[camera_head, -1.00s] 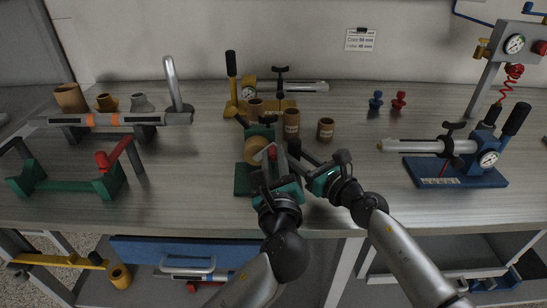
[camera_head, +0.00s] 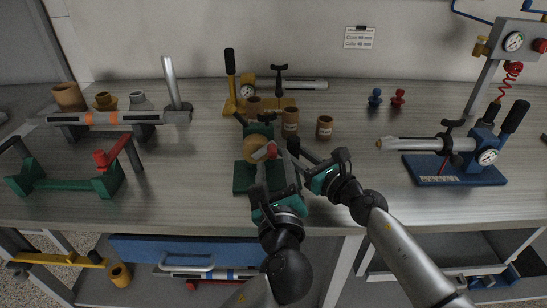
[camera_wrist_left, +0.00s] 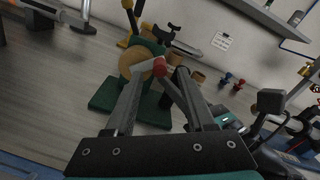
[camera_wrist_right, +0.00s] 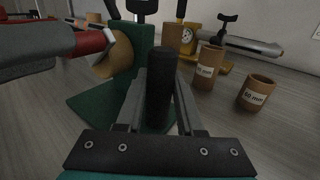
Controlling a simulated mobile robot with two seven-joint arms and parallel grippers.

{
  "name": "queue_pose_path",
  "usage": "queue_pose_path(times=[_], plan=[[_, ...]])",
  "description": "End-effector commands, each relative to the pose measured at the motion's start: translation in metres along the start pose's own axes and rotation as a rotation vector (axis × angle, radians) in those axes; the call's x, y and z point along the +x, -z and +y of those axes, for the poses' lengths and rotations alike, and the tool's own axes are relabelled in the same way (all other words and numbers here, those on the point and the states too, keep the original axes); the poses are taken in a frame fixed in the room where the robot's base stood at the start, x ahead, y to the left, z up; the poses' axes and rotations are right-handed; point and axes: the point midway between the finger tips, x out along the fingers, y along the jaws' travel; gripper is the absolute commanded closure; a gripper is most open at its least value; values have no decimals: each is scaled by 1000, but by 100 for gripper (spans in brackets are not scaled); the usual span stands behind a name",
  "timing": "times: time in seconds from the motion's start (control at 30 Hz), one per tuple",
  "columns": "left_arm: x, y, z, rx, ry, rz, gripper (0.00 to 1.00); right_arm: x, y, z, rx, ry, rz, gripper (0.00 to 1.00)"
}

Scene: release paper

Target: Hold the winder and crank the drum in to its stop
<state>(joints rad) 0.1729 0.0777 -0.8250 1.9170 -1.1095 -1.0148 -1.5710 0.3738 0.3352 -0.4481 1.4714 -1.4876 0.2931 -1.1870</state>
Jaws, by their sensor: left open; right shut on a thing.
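The winder has a green base and frame (camera_head: 243,178) with a tan drum (camera_head: 255,148) on it. A crank with a red knob (camera_head: 271,151) sits in front of the drum. My left gripper (camera_head: 275,174) is open and empty, on the near side of the crank. In the left wrist view the red knob (camera_wrist_left: 159,67) shows between and beyond the open fingertips. My right gripper (camera_head: 309,171) is shut on the winder's black handle (camera_wrist_right: 160,85). The drum (camera_wrist_right: 114,52) is partly hidden by the crank and left gripper in the right wrist view.
Brown cups (camera_head: 324,128) and a yellow device (camera_head: 262,98) stand behind the winder. A blue fixture (camera_head: 455,178) stands at right, and a green stand with a red-ended lever (camera_head: 65,184) at left. Bare table lies on both sides of the winder.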

Motion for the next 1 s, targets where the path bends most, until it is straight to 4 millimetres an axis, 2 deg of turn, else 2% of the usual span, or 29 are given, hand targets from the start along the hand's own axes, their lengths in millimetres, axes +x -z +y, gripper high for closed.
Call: queue_pose_path(times=[0.03, 0.2, 0.4, 0.6, 1.0], plan=[[-12, 2, 0, -1, 1, 5, 45, 0, 1, 1, 2, -3, 2, 100], [-47, 1, 0, -1, 0, 5, 45, 0, 1, 1, 2, -3, 2, 100], [-77, 1, 0, 1, 0, 4, 45, 0, 1, 1, 1, -3, 2, 100], [-88, 1, 0, 1, 0, 2, 45, 0, 1, 1, 1, -3, 2, 100], [-89, 0, 0, -16, 0, 1, 45, 0, 1, 1, 1, -2, 2, 100]])
